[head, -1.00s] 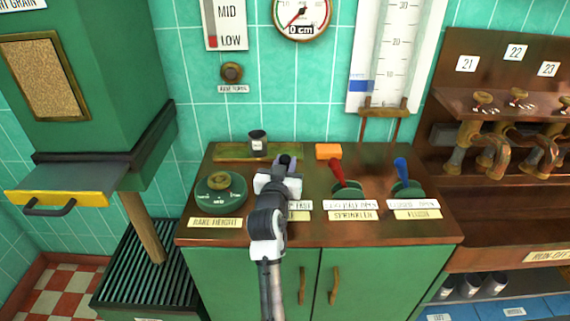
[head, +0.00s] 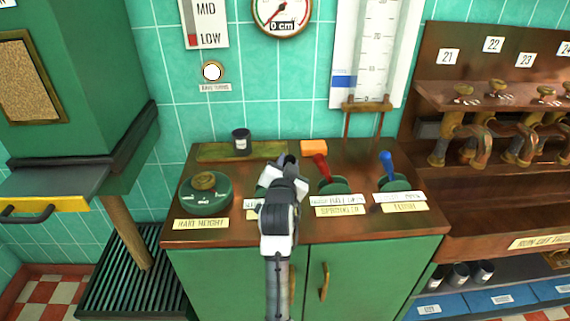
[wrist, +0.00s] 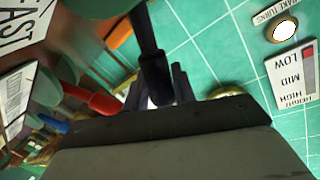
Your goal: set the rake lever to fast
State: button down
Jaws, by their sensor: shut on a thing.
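The rake lever (wrist: 148,40) is a black-handled lever on the wooden control panel top, left of the red sprinkler lever (head: 320,162). My gripper (head: 287,165) is shut on its upper end and hides most of it in the head view. In the wrist view my gripper (wrist: 160,95) has its dark fingers around the handle tip. The lever leans right, toward the red lever. The FAST label (wrist: 18,30) shows at the left of the wrist view. The round rake turns lamp (head: 212,72) on the wall glows white.
The rake height dial (head: 205,190) is left of my gripper. A blue flush lever (head: 387,163) stands farther right. An orange block (head: 313,147) and a dark cup (head: 241,142) are at the panel's back. The red lever is close to my gripper's right.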

jog(key=c, duration=1.2)
grip_release()
jog(key=shift+d, duration=0.1)
jog(key=shift+s+a+r+b, duration=0.2)
jog(key=shift+s+a, duration=0.2)
jog(key=shift+s, duration=1.85)
jog(key=shift+s+a+r+b, duration=0.2)
jog(key=shift+s+a, duration=0.25)
jog(key=shift+s, duration=1.85)
jog(key=shift+s+a+r+b, duration=0.2)
jog(key=shift+s+a, duration=0.2)
jog(key=shift+s, duration=1.85)
